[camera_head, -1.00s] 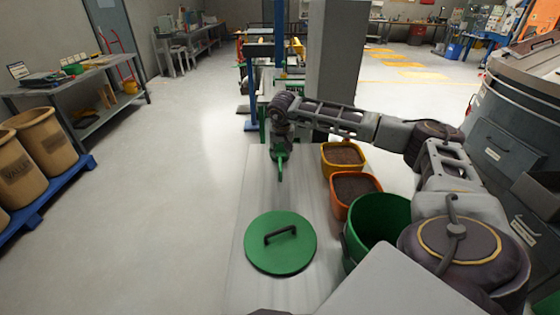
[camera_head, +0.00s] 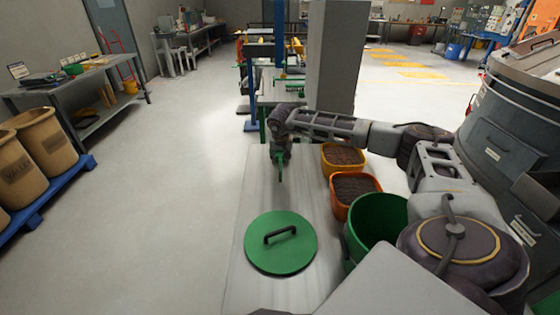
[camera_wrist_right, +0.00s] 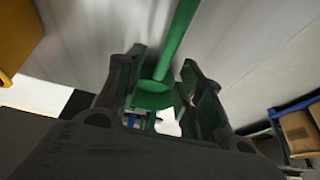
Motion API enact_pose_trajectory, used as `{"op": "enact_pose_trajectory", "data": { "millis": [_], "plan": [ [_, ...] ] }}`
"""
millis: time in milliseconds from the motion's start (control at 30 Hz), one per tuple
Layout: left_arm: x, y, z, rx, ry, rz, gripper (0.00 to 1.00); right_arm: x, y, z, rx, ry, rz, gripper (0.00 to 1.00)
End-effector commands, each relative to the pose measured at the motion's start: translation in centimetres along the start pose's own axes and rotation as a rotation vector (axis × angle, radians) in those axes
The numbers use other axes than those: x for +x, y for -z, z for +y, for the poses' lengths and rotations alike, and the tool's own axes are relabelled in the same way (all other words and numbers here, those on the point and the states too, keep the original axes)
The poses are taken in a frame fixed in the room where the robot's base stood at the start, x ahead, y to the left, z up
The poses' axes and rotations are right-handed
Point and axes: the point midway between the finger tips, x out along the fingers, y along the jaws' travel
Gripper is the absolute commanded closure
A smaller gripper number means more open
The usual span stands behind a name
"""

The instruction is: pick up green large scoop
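The green large scoop (camera_head: 280,173) is at the far end of the pale bench, below my right gripper (camera_head: 279,158). In the right wrist view its long green handle (camera_wrist_right: 178,38) runs up from between the two dark fingers of my right gripper (camera_wrist_right: 163,72). The fingers stand apart, one on each side of the green part, with a visible gap beside the handle. The scoop's far parts are hidden by the gripper and fingers. My left gripper is not in view.
On the bench (camera_head: 250,205) lie a round green lid (camera_head: 281,255) with a black handle, a green bucket (camera_head: 375,222), an orange tub (camera_head: 353,190) and a yellow tub (camera_head: 343,158), both tubs filled with brown material. Open floor (camera_head: 170,180) lies left of the bench.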

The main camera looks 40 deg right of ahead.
Motion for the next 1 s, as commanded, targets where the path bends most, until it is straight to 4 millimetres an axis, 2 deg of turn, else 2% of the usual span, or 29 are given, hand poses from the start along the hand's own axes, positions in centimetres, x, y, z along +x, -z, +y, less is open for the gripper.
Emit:
{"op": "enact_pose_trajectory", "data": {
  "millis": [300, 833, 1000],
  "plan": [
    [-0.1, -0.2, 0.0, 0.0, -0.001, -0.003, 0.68, 3.2, 0.0, -0.1, 0.0, -0.001, -0.001, 0.62],
    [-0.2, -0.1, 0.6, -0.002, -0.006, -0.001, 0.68, 3.4, 0.0, -0.1, 0.0, 0.0, 0.0, 0.62],
    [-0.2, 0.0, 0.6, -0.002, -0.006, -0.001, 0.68, 3.4, 0.0, -0.1, 0.0, 0.0, 0.0, 0.83]
  ]
}}
